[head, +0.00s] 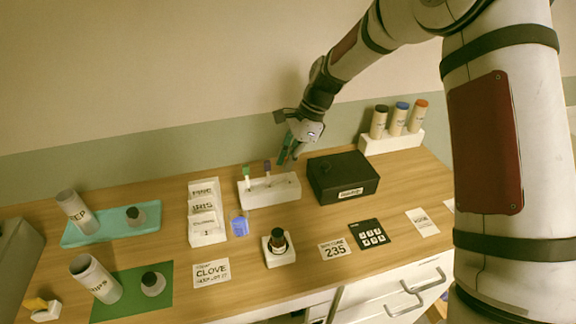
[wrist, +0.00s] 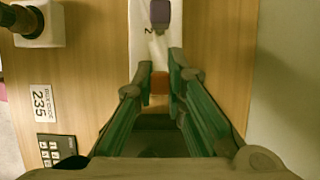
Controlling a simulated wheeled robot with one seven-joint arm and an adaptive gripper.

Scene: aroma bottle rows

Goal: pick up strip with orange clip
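The strip's orange clip (wrist: 159,84) shows in the wrist view between my two green fingers, close to their tips. My gripper (wrist: 159,70) looks open around it, and I cannot tell whether either finger touches the clip. In the head view my gripper (head: 288,157) points down over the right end of the white strip holder (head: 270,191). The orange clip cannot be made out there. A strip with a green clip (head: 245,171) and one with a purple clip (head: 267,166) stand upright in the holder, left of my gripper. The purple clip (wrist: 160,14) also shows in the wrist view.
A black box (head: 343,178) stands close to the right of the holder. White label cards (head: 205,211) and a blue item (head: 239,226) are to its left. A dark bottle (head: 278,240) in a white stand is in front. Capped tubes (head: 398,120) stand at the back right.

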